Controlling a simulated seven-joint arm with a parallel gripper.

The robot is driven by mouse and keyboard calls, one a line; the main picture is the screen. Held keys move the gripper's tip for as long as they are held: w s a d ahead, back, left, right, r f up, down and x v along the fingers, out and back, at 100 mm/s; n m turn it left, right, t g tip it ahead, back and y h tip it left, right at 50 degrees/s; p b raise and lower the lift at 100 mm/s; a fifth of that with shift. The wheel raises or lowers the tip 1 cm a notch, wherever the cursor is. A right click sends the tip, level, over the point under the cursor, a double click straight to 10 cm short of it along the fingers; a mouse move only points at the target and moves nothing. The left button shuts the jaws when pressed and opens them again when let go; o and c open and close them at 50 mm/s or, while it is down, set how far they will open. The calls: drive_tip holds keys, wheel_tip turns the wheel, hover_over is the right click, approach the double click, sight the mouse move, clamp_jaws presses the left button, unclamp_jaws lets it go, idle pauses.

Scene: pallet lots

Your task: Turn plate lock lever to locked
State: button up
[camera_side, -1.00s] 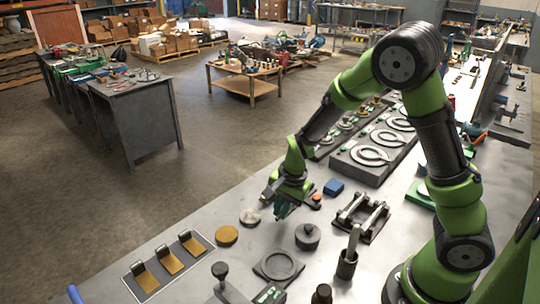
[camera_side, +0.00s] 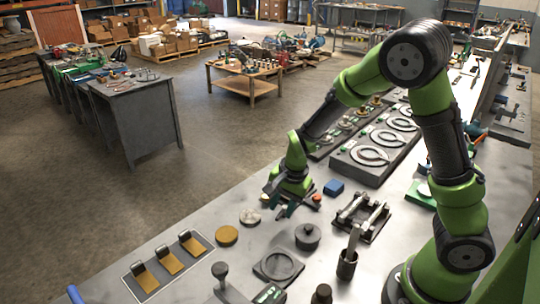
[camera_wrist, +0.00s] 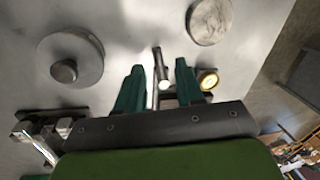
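My gripper (camera_side: 284,210) is low over the metal bench, between the stone-like disc and the rod fixture. In the wrist view its two green fingers (camera_wrist: 159,68) are apart. A slim dark and silver lever (camera_wrist: 157,62) shows between them, with a visible gap on each side; I take it as the plate lock lever. A small round part with a brass ring (camera_wrist: 208,79) lies just right of the right finger. In the side view the lever is hidden or too small to make out. Whether a finger touches it cannot be told.
A grey knobbed lid (camera_side: 308,236) and a pale disc (camera_side: 250,217) lie close by. A yellow disc (camera_side: 226,235) lies left of the gripper. Bare bench separates these items.

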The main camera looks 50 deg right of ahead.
drive_tip(key=s+r, duration=0.3)
drive_tip(key=r, duration=1.2)
drive_tip(key=shift+d+r, duration=0.25)
drive_tip(key=shift+d, duration=0.15)
